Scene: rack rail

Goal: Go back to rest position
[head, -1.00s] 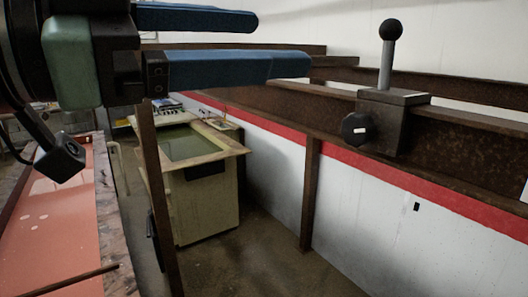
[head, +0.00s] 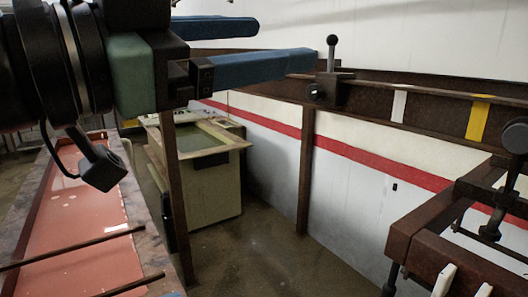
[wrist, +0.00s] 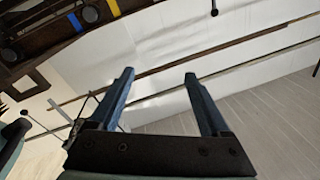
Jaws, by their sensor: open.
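My gripper (head: 286,46) is in the upper left of the head view, with two blue fingers pointing right. The fingers are apart and nothing is between them. In the wrist view my gripper (wrist: 160,75) also shows open and empty, with pale wall and dark rails beyond the fingertips. A dark block with an upright ball-topped lever (head: 332,80) sits on the rusty rail (head: 370,98), right of the fingertips in the picture. The fingers appear apart from the lever.
A white mark (head: 399,106) and a yellow mark (head: 478,119) are on the rail. A pale cabinet (head: 212,195) stands below my gripper. Floor between is open.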

